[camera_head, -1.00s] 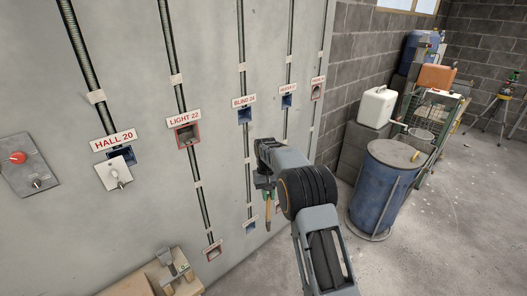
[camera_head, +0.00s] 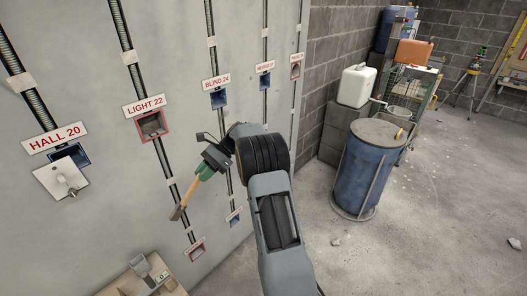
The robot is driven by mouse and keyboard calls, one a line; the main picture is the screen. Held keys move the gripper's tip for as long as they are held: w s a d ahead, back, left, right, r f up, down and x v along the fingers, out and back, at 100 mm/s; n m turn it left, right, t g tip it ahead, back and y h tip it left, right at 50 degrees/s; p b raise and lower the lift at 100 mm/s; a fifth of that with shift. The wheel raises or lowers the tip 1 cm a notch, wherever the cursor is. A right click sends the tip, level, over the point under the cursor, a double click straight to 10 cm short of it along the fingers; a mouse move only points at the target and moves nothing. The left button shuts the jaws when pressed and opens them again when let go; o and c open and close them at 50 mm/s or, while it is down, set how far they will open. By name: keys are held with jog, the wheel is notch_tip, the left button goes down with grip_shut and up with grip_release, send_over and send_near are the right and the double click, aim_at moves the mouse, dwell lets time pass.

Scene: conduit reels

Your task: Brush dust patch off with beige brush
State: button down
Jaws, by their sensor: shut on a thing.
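My gripper (camera_head: 213,160) is shut on a brush with a beige handle (camera_head: 188,196) and a green part close to the jaws. The brush slants down and to the left in front of the wall, with a dark end at its lower tip. I cannot tell whether that tip touches the wall. No dust patch can be made out clearly in this view. The red-framed wall box (camera_head: 152,126) under the LIGHT 22 label (camera_head: 145,106) is up and to the left of the brush.
A blue box with a loose cover plate (camera_head: 62,178) is at the left under HALL 20. A wooden surface with a metal tool (camera_head: 148,275) is at the bottom. A blue drum (camera_head: 368,165) and a white canister (camera_head: 356,86) stand at the right. The floor right of my arm is mostly clear.

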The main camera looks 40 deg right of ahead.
jog(key=s+d+r+m+t+h+b, duration=0.2)
jog(key=s+d+r+m+t+h, duration=0.15)
jog(key=d+m+t, duration=0.6)
jog(key=s+d+r+m+t+h+b, duration=0.2)
jog(key=d+m+t+h, duration=0.4)
jog(key=d+t, duration=0.6)
jog(key=shift+m+g+y, duration=0.25)
jog(key=shift+m+y, duration=0.3)
jog(key=shift+f+x, duration=0.2)
jog(key=shift+x, duration=0.7)
jog(key=shift+f+x, duration=0.2)
jog(key=shift+x, duration=0.7)
jog(key=shift+f+x, duration=0.25)
jog(key=shift+x, duration=0.65)
jog(key=shift+w+a, duration=0.1)
jog(key=shift+w, duration=0.5)
